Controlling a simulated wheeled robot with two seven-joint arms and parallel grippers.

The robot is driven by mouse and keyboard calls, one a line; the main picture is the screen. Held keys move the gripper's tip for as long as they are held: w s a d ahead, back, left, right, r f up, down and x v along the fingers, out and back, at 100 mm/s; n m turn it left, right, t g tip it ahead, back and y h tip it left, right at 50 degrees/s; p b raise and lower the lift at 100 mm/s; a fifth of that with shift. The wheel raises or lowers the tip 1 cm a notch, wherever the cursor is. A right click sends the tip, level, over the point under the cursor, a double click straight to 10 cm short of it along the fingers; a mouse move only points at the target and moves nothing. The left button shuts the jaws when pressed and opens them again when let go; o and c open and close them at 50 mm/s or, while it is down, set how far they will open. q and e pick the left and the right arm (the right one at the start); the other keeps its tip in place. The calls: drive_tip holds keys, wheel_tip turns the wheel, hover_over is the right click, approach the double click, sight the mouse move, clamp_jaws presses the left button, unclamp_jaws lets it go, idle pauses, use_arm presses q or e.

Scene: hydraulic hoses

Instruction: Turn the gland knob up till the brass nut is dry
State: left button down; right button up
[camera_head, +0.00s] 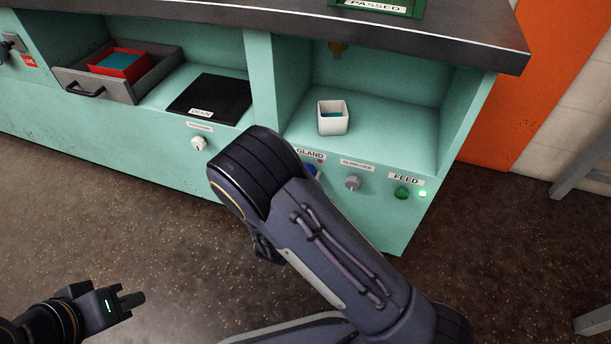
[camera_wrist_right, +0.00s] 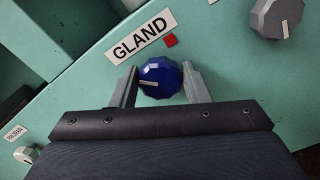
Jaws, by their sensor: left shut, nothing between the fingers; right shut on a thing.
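The blue gland knob (camera_wrist_right: 160,72) sits under the GLAND label (camera_wrist_right: 142,36) in the right wrist view, its white mark pointing left. My right gripper (camera_wrist_right: 160,84) has a finger on each side of it and is shut on it. In the head view my right arm hides that gripper and most of the knob (camera_head: 314,170). The brass nut (camera_head: 338,47) hangs at the top of the right bay, partly cut off by the bench top; I cannot tell whether it is wet. My left gripper (camera_head: 131,301) is shut and empty, low at the left, away from the bench.
A white cup with blue inside (camera_head: 332,122) stands below the nut. An open drawer (camera_head: 125,89) holds a red tray (camera_head: 119,66).

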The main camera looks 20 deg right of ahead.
idle(0.3)
drive_tip(key=o, duration=1)
drive_tip(key=shift+s, duration=0.1)
drive_tip(key=p+v, duration=0.2)
drive_tip(key=v, duration=0.5)
drive_tip(key=shift+s+a, duration=0.25)
drive_tip(key=shift+s, duration=0.05)
drive_tip(key=shift+m, duration=0.3)
